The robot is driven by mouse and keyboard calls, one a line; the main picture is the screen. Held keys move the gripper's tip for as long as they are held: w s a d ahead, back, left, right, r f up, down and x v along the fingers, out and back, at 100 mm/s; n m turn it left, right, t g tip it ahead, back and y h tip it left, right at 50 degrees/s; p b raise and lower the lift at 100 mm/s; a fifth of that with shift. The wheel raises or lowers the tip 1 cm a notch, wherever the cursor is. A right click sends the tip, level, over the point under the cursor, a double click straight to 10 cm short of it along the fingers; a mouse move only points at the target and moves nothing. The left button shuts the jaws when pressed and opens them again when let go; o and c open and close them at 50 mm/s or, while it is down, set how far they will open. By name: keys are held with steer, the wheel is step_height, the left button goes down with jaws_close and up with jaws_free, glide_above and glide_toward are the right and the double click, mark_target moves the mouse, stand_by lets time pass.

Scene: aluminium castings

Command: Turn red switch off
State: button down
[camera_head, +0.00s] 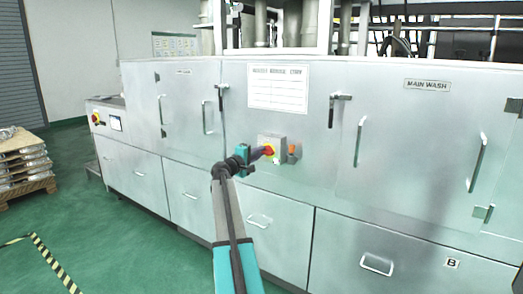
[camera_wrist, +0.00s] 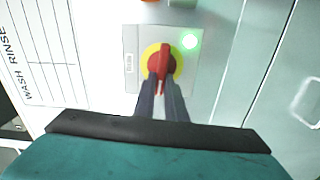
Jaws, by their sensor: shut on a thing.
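The red switch (camera_wrist: 161,62) is a rotary knob on a yellow disc, set in a grey control box; in the wrist view its grip bar stands along the picture's vertical. A green lamp (camera_wrist: 190,41) glows beside it. In the head view the red switch (camera_head: 269,150) is partly hidden by my gripper (camera_head: 262,152) at the washer's front. My gripper also shows in the wrist view (camera_wrist: 162,82), its two dark fingers shut on the red switch's near end, one on each side.
The washer's steel front (camera_head: 330,180) carries door handles, latches and drawers around the box. An orange-topped part (camera_head: 291,152) sits just right of the box. A pallet of castings (camera_head: 22,165) stands far left. Green floor (camera_head: 120,240) is open at front left.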

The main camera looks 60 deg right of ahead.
steer(key=shift+w+a+f+n, duration=0.15)
steer(key=shift+f+n, duration=0.05)
steer(key=shift+n, duration=0.3)
steer(key=c, duration=1.8)
jaws_free()
steer(key=shift+a, duration=0.1)
steer(key=a, duration=1.3)
steer(key=shift+a, duration=0.3)
